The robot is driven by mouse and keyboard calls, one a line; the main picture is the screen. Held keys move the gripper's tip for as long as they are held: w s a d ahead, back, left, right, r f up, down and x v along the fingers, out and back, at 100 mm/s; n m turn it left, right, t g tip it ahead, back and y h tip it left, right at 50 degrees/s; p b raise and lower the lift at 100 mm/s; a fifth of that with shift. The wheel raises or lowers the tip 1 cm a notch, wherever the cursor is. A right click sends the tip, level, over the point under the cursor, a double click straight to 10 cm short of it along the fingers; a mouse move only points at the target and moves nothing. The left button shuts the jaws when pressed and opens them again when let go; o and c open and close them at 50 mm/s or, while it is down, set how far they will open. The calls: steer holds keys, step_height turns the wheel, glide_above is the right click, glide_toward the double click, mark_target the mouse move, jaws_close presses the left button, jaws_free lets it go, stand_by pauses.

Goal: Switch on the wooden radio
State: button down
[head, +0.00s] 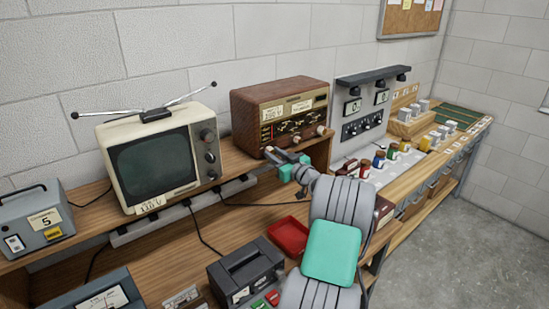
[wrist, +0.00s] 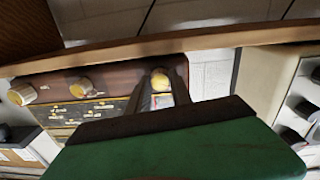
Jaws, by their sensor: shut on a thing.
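My gripper (head: 271,152) is at the radio's lower left front corner. In the wrist view, which looks upside down, the radio's front (wrist: 120,76) shows two brass knobs at left, and my gripper (wrist: 161,85) has its dark fingers on either side of a third brass knob (wrist: 160,79). It is shut on that knob. In the head view my fingers largely hide this knob; the right knob (head: 320,130) is clear.
An old television (head: 155,165) with spread antennas stands left of the radio. A red tray (head: 288,236) and a dark grey device (head: 246,272) sit on the lower bench. Open floor lies at the right.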

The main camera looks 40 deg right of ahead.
steer(key=m+b, duration=0.4)
steer(key=m, duration=0.6)
steer(key=shift+r, duration=0.15)
steer(key=shift+m+y+p, duration=0.3)
steer(key=shift+m, duration=1.3)
steer(key=c, duration=1.1)
jaws_free()
steer(key=shift+c, duration=0.2)
